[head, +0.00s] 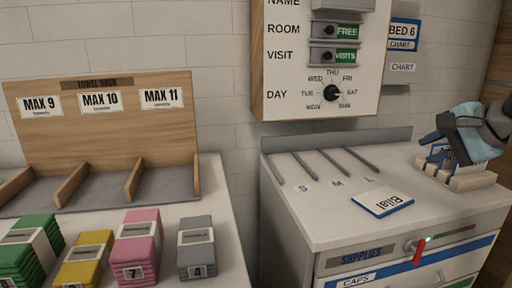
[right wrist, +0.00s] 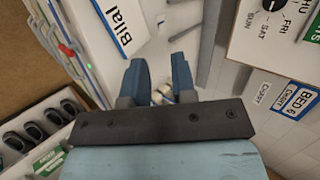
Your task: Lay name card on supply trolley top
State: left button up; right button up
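The name card (head: 383,201), white with a blue edge and the word "Bilal", lies flat on the supply trolley top (head: 320,216), right of the S, M, L marks. It also shows in the right wrist view (right wrist: 118,28), beyond my fingers and apart from them. My right gripper (head: 447,150) is over the right end of the trolley top, above a small cream rack (head: 462,180). In the right wrist view my two blue fingers (right wrist: 160,82) stand apart, with part of the cream rack seen between them. No card is between them. My left gripper is out of view.
Several thin grey dividers (head: 319,165) stand on the trolley top's back part. A board with a dial (head: 332,93) hangs on the wall behind. At left, a towel rack (head: 110,125) stands behind folded towel stacks (head: 139,245). The trolley's front holds drawers.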

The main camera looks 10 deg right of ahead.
jog(key=s+a+f+m+g+y, duration=0.1)
jog(key=s+a+f+m+y, duration=0.25)
jog(key=a+m+y, duration=0.35)
jog(key=s+a+f+m+g+y, duration=0.1)
jog(key=s+a+f+m+y, duration=0.35)
jog(key=a, duration=0.45)
jog(key=s+a+f+m+g+y, duration=0.1)
jog(key=s+a+f+m+y, duration=0.1)
jog(key=a+f+m+y, duration=0.45)
jog(key=s+a+f+m+t+h, duration=0.2)
jog(key=f+m+t+h, duration=0.4)
jog(key=m, duration=1.2)
jog(key=s+a+f+m+t+h, duration=0.3)
jog(key=f+m+t+h, duration=0.35)
jog(key=m, duration=1.15)
pick_arm(q)
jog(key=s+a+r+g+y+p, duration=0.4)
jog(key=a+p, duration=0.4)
jog(key=p, duration=2.7)
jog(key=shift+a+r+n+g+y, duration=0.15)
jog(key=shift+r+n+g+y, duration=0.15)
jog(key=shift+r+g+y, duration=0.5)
pick_arm(e)
jog(key=s+d+r+g+h, duration=0.3)
jog(key=d+r+g+h, duration=0.2)
jog(key=d+g, duration=0.2)
jog(key=shift+s+d+r+g, duration=0.15)
jog(key=shift+s+r+g, duration=0.1)
jog(key=shift+s+g, duration=0.15)
